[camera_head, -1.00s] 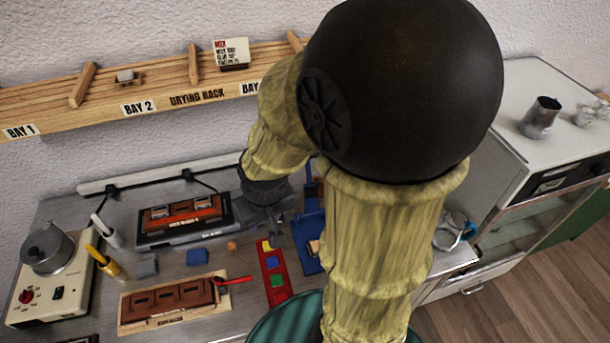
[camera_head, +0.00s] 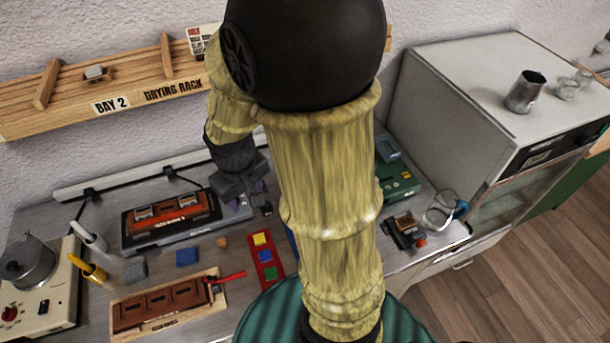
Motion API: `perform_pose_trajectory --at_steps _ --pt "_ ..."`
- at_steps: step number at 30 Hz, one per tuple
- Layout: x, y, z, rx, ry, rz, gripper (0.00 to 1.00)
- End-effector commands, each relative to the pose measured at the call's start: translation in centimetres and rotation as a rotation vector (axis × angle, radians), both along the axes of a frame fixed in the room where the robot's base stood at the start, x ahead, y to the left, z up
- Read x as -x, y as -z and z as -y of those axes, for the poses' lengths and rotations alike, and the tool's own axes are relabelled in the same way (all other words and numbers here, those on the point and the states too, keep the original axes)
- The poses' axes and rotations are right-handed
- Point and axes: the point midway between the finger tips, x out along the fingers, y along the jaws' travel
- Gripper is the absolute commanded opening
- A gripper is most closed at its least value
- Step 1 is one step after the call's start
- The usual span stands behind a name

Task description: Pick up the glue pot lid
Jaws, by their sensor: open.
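The grey metal glue pot (camera_head: 30,270) stands on a cream hot plate unit at the far left of the bench. Its lid (camera_head: 26,250) appears to be the grey top with a small knob, resting on the pot. My gripper (camera_head: 262,205) is well to the right of the pot, over the bench behind the red strip of coloured blocks. It is open, its fingers are small and partly lost against the bench, and I see nothing held. My arm hides part of the bench middle.
A yellow-handled brush (camera_head: 92,272) and a white-handled tool (camera_head: 90,236) stand beside the hot plate (camera_head: 50,310). The drying rack (camera_head: 130,90) is on the wall above.

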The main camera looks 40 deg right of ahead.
Motion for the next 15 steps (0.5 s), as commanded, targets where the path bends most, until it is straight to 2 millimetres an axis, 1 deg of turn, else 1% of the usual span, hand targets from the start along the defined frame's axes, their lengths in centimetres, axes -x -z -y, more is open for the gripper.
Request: perform_pose_trajectory --at_steps 1,6,15 --pt "-1.4 1.4 0.5 0.028 -0.041 -0.042 0.49" --pt "-5.7 4.5 2.9 0.148 -0.190 -0.195 0.49" --pt "-12.8 10.1 7.5 0.408 -0.429 -0.488 0.49"
